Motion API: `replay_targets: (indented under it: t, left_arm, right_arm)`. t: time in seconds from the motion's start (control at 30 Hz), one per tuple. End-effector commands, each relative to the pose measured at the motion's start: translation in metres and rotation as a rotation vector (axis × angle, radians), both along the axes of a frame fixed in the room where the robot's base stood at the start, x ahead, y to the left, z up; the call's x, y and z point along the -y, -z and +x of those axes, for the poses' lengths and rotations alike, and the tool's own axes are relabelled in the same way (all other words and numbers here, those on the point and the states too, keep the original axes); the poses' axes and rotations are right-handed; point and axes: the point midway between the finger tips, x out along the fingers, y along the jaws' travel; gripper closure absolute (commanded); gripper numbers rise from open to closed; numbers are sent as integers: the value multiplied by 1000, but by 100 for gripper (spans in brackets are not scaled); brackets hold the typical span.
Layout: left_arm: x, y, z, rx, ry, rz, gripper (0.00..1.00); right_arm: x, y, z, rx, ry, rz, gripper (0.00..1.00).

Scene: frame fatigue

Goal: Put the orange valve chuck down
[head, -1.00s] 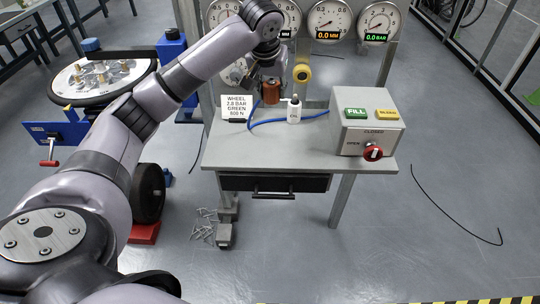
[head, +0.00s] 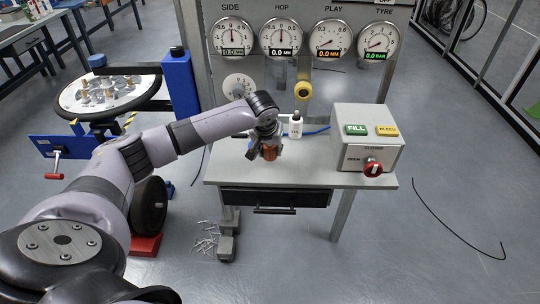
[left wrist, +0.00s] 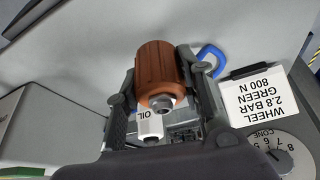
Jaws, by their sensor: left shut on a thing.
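The orange valve chuck (head: 270,153) is in my left gripper (head: 265,146), over the front left part of the grey bench. In the left wrist view the ribbed chuck (left wrist: 158,68), with a metal nozzle end, sits between the two dark fingers of my left gripper (left wrist: 157,82), which are shut on it. I cannot tell whether its underside touches the bench top. My right gripper is not in view.
On the bench (head: 310,179), a white oil bottle (head: 295,126) stands behind the gripper and a blue hose (head: 316,131) runs beside it. A control box (head: 367,140) with a red knob is at right. The bench top between is clear.

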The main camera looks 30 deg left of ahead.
Motion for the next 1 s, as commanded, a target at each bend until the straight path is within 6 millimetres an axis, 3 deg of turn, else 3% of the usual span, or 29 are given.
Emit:
replay_targets:
  t: [0.2, 0.6, 0.63, 0.9, 1.0]
  left_arm:
    - [0, 31, -1, -3, 0, 0, 98]
    - [0, 36, -1, -2, 0, 0, 98]
    - [0, 36, -1, -2, 1, 1, 64]
    - [0, 36, 0, -1, 1, 1, 46]
    - [0, 36, 0, -1, 1, 1, 45]
  right_arm:
    - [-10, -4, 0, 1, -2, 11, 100]
    - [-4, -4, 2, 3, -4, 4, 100]
    - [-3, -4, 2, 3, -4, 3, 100]
    - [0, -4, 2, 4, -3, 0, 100]
    - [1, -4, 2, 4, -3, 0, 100]
